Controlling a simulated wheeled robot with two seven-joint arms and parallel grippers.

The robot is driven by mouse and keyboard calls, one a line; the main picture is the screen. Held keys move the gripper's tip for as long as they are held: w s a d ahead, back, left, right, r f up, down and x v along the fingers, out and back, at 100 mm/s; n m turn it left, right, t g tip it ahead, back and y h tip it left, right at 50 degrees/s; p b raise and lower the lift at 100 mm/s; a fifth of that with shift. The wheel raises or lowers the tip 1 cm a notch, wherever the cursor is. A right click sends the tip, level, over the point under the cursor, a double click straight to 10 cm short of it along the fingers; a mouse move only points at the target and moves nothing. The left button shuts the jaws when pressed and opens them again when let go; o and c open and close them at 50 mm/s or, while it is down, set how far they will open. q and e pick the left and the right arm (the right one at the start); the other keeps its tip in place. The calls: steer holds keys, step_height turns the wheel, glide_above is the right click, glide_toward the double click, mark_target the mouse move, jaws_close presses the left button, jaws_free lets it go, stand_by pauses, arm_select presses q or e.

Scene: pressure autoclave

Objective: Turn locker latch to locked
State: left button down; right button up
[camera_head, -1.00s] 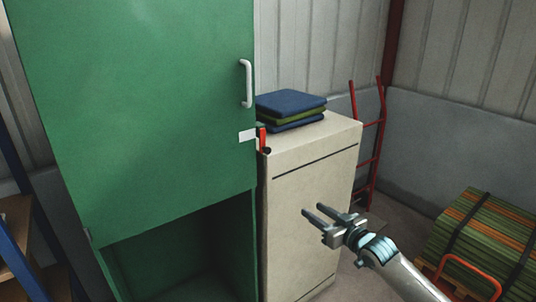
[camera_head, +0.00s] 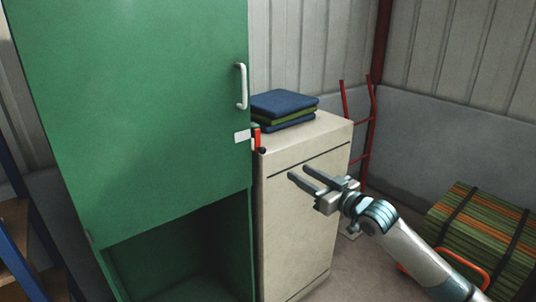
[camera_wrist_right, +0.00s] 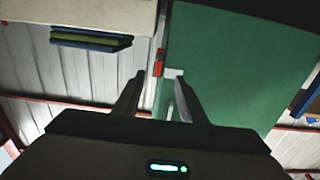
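The tall green locker (camera_head: 150,110) stands at the left with its upper door closed. A small red latch (camera_head: 257,139) with a dark end sits at the door's right edge, beside a white plate (camera_head: 242,136) and below a white handle (camera_head: 241,87). The latch also shows in the right wrist view (camera_wrist_right: 159,66), beyond the fingers. My right gripper (camera_head: 299,172) is open and empty, right of and lower than the latch, apart from it. In the right wrist view its fingers (camera_wrist_right: 159,76) stand apart. My left gripper is not in view.
A beige cabinet (camera_head: 305,190) stands close against the locker's right side, with folded cloths (camera_head: 284,104) on top. A red hand truck (camera_head: 366,130) leans behind it. A strapped green and orange stack (camera_head: 480,232) is at the right. The locker's lower compartment (camera_head: 185,255) is open.

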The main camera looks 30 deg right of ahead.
mark_target(264, 151)
steer(key=w+p, duration=0.1)
steer(key=w, duration=0.4)
steer(key=w+p, duration=0.2)
steer(key=w, duration=0.3)
steer(key=w+a+p, duration=0.1)
steer(key=w, duration=0.4)
steer(key=shift+p, duration=0.4)
steer(key=shift+w+a, duration=0.15)
steer(key=shift+w, duration=0.5)
steer(key=shift+c, duration=0.7)
jaws_close()
